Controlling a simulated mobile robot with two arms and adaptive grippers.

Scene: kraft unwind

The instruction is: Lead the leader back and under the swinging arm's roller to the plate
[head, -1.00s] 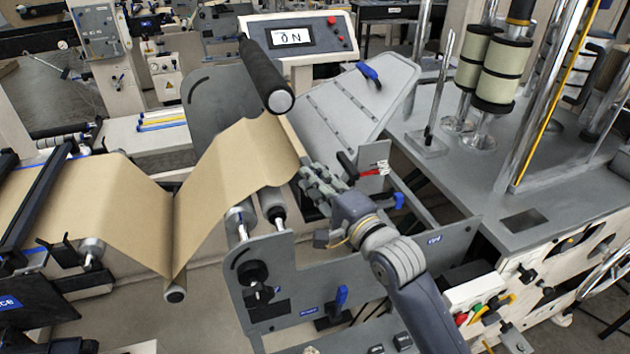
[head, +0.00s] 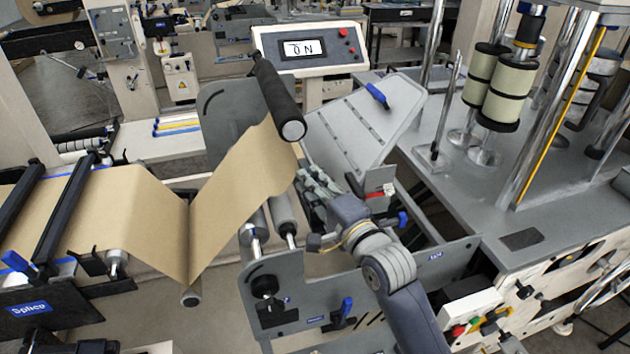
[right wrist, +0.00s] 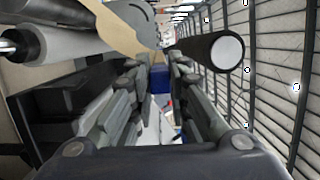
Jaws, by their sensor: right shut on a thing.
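The leader (head: 232,200) is a brown kraft web. It dips to a low roller (head: 190,298), then rises to the right and passes behind the black roller (head: 275,95). My right gripper (head: 314,188) is below and to the right of the black roller's near end, shut on the leader's end; the grip itself is mostly hidden. In the right wrist view, the leader (right wrist: 122,32) narrows towards my fingertips (right wrist: 158,68), with the black roller (right wrist: 208,54) at right. The pale sloped plate (head: 345,125) is behind my gripper. My left gripper is out of view.
Two metal rollers (head: 283,215) and a grey side frame (head: 300,285) stand close by my right arm. A red-tipped lever (head: 383,191) is right of the gripper. The display box (head: 310,50) is behind. A grey table with posts (head: 520,235) fills the right.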

